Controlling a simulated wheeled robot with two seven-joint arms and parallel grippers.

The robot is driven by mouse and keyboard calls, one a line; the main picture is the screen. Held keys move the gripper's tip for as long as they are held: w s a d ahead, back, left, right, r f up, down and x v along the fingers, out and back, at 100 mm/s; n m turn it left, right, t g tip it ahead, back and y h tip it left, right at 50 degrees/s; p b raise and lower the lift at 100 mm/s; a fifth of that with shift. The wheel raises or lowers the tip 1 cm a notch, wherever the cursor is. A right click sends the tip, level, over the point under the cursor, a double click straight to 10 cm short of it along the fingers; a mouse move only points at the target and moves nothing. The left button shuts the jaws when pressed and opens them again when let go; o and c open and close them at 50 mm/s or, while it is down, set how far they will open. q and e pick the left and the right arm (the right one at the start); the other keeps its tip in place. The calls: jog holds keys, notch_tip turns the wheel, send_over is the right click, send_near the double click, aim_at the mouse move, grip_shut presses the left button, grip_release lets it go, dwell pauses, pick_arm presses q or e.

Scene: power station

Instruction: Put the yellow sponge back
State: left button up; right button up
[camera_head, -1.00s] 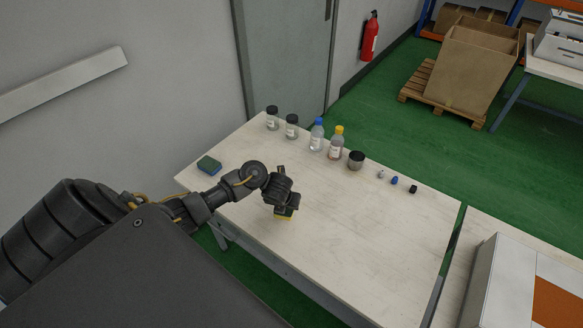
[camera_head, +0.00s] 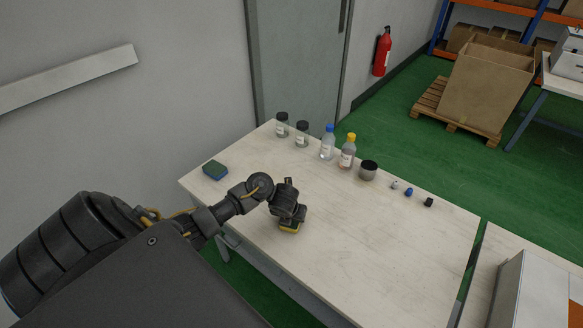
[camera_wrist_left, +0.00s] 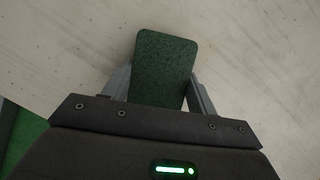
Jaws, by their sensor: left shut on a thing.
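The yellow sponge (camera_head: 291,229), with a dark green top face, is held by my left gripper (camera_head: 289,219) low over the left part of the table (camera_head: 370,235). In the left wrist view, the sponge's green face (camera_wrist_left: 165,68) shows between the two fingers of my left gripper (camera_wrist_left: 158,85), which are shut on its sides. I cannot tell whether its underside touches the table. A second sponge, blue with a green top (camera_head: 215,170), lies near the table's left corner, apart from my gripper. My right gripper is not in view.
The table's middle is clear. A grey-white box (camera_head: 508,290) stands on the right-hand table.

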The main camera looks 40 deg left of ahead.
pick_arm(q)
jog(key=shift+f, duration=0.15)
jog(key=o, duration=1)
jog(key=shift+c, duration=0.2)
jog(key=shift+r, duration=0.35)
jog(key=p+v, duration=0.8)
jog(key=v, duration=0.3)
jog(key=shift+s+r, duration=0.25)
